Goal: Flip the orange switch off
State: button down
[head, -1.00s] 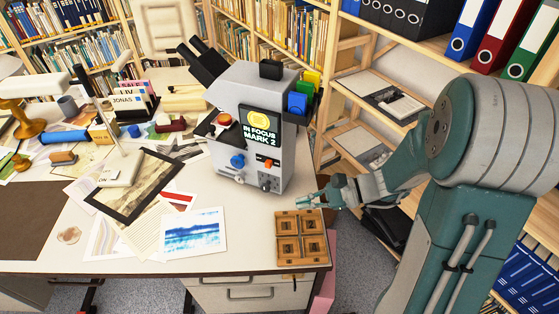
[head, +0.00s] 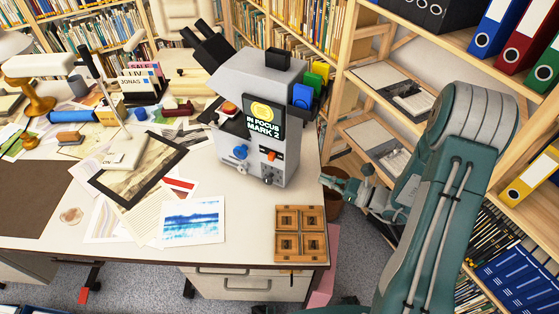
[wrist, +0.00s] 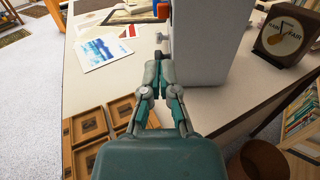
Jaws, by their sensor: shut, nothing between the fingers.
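The orange switch (head: 267,154) is on the front panel of the grey "IN FOCUS MARK 2" machine (head: 262,90), below its screen. Its exact tilt is too small to tell. In the wrist view an orange part (wrist: 162,9) shows at the top edge, on the machine's left side. My gripper (head: 326,180) is to the right of the machine in the head view, apart from the switch. In the wrist view my gripper (wrist: 160,62) has its fingertips together and empty, below the orange part and close to a dark knob.
A blue knob (head: 240,152) sits left of the switch. Wooden frames (head: 300,233) lie at the table's front right corner. Prints and papers (head: 193,220) cover the table left of them. A bookshelf (head: 390,75) stands behind my arm at the right.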

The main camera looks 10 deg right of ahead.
jog(key=x, duration=1.3)
jog(key=shift+w+a, duration=0.1)
jog(key=shift+w, duration=0.2)
jog(key=shift+a, duration=0.1)
jog(key=shift+x, duration=1)
send_near(274, 158)
jog(key=shift+w+a+f, duration=0.35)
jog(key=shift+w+a, duration=0.1)
jog(key=shift+a, duration=0.3)
jog(key=shift+a, duration=0.1)
